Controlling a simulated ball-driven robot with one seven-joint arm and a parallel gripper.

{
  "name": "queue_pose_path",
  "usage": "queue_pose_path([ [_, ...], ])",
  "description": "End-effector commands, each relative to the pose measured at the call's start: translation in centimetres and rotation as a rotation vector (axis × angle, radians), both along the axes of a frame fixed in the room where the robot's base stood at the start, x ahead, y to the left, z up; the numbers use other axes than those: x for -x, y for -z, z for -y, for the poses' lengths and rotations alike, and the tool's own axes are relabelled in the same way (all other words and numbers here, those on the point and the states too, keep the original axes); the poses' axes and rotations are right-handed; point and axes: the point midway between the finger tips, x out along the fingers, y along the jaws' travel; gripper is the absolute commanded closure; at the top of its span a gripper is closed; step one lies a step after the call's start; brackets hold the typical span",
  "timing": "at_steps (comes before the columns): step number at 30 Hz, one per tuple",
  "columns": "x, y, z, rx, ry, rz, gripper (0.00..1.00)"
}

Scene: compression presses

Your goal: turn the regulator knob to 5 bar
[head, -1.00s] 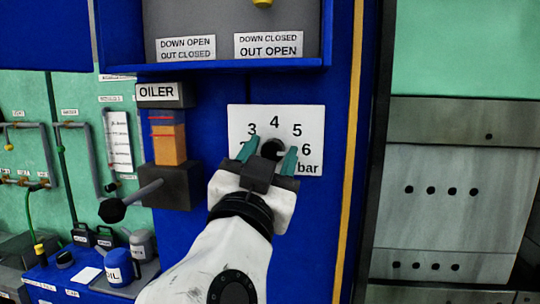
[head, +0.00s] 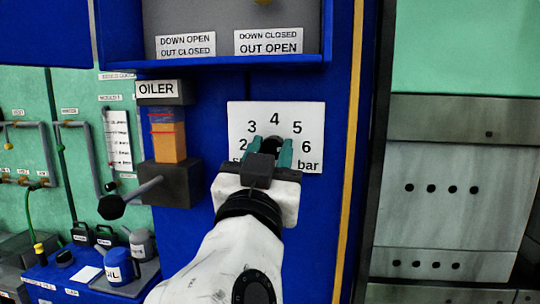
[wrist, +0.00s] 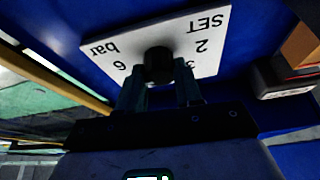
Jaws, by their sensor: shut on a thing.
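The regulator knob (head: 271,146) is black and sits in the middle of a white dial plate (head: 312,116) on the blue panel. The plate is marked 2 to 6 and "bar". My gripper (head: 270,151) is at the knob from below, its green fingers shut on it from both sides. In the wrist view the knob (wrist: 159,64) shows between the ends of my gripper (wrist: 160,88), with the plate (wrist: 115,62) upside down behind it. The fingers and wrist hide the lower part of the plate. I cannot tell where the knob's pointer stands.
Left of the plate is the oiler (head: 168,142) with orange fluid, and a black-knobbed lever (head: 112,207) sticks out below it. A grey box with labels (head: 186,46) overhangs above. A blue bench with an oil can (head: 120,268) stands at lower left.

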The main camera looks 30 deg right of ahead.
Motion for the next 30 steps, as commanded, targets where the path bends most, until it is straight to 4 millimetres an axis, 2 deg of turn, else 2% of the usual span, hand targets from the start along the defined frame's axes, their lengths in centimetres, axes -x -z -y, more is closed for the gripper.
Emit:
queue_pose_path([
  [15,0.09,-0.27,0.09,0.338,-0.002,-0.248,0.96],
  [30,0.06,-0.07,0.09,0.487,-0.001,-0.355,0.96],
])
